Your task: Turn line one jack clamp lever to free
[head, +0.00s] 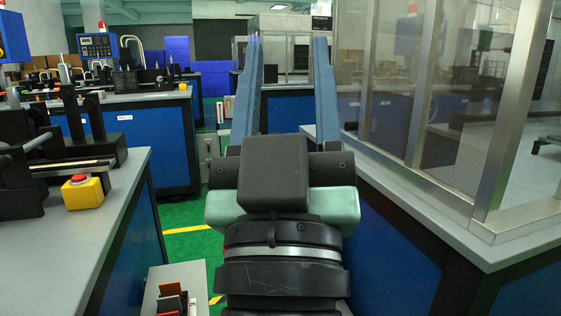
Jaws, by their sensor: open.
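My gripper (287,42) is in the middle of the head view, pointing away from me down the aisle. Its two long blue fingers are wide apart with nothing between them. I cannot make out a jack clamp lever for certain. Black machinery with bars and rods (70,140) stands on the left bench, apart from my gripper, and I cannot tell whether any part of it is the lever. My gripper body hides part of the aisle and floor ahead.
A yellow box with a red button (82,190) sits on the left grey bench (100,235). A metal-framed clear enclosure (420,100) stands on the right bench (470,252). A small box with slots (178,290) is low at front. Green floor (192,245) shows between the benches.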

